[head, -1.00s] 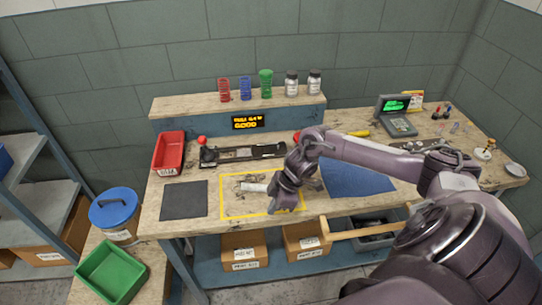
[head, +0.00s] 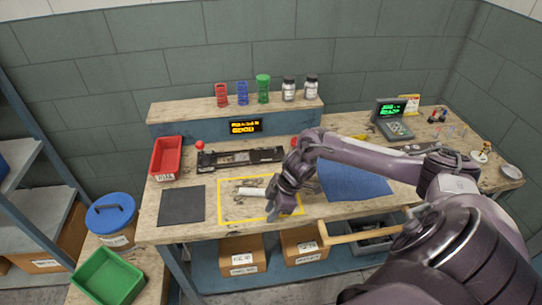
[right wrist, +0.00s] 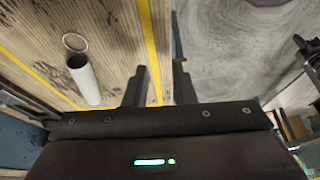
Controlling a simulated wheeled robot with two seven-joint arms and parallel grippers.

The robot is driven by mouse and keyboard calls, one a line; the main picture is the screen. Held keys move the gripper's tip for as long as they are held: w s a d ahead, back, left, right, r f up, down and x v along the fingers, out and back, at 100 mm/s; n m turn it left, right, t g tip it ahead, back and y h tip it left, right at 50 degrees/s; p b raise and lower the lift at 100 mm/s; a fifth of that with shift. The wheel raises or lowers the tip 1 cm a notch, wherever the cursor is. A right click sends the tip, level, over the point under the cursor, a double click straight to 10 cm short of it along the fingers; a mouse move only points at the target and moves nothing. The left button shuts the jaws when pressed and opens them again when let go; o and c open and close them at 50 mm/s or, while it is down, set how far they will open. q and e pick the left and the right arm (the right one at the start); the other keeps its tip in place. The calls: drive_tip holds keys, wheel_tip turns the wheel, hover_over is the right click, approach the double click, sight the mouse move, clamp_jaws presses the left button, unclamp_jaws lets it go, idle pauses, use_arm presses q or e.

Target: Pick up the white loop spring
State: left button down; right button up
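The white loop spring shows as a white cylinder (head: 251,191) lying inside a yellow-outlined area on the workbench. In the right wrist view it is a pale tube (right wrist: 86,82) with a thin ring (right wrist: 75,42) at one end, left of my fingers and apart from them. My right gripper (head: 271,212) is low over the yellow-outlined area, just right of the white cylinder in the head view. In the right wrist view the two fingers (right wrist: 158,85) are apart with nothing between them. My left gripper is not in view.
A dark mat (head: 181,204) lies left of the yellow outline (head: 221,207), and a blue mat (head: 352,182) lies right. A coiler fixture (head: 240,157) stands behind. A red bin (head: 166,156) is at the left. Red, blue and green springs (head: 263,89) stand on the back shelf.

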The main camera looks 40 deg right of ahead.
drive_tip(key=b+v, duration=0.1)
drive_tip(key=v, duration=0.6)
drive_tip(key=shift+s, duration=0.1)
